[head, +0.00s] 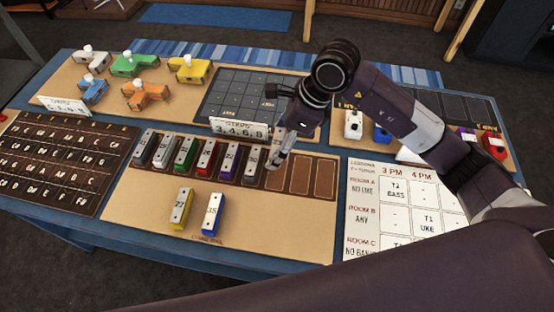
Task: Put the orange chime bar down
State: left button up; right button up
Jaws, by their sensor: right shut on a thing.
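My right gripper (285,146) comes in from the right and is low over the chime-bar board (128,208), at the right end of its row of bars. It is shut on a narrow bar with a pale top, taken as the orange chime bar (278,160); its colour is hard to make out. The bar is just right of a dark bar marked 30 (250,161). Whether it touches the board I cannot tell. Empty brown slots (301,176) lie to its right. My left gripper is not in view.
Grey, green, red and purple bars (230,160) stand in the row to the left. A yellow bar (181,208) and a blue bar (212,213) lie in front. A white number card (238,128) stands behind. A schedule sheet (395,205) lies right.

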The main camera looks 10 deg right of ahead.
notch_tip(320, 180, down, 6)
jog(key=shift+r+p, duration=0.25)
jog(key=shift+p, duration=0.1)
notch_tip(320, 180, down, 3)
jog(key=shift+f+p, duration=0.2)
jog(key=shift+p, duration=0.15)
jog(key=shift+f, duration=0.3)
jog(key=o, duration=1.2)
jog(key=shift+c, duration=0.2)
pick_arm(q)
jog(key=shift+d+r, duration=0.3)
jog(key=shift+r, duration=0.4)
pick_arm(e)
jog(key=shift+r, duration=0.2)
jog(key=shift+d+r, duration=0.1)
jog(key=shift+r, duration=0.2)
pick_arm(q)
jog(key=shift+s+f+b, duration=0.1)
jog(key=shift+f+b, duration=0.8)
jog(key=shift+b, duration=0.2)
pick_arm(e)
jog(key=v, duration=1.1)
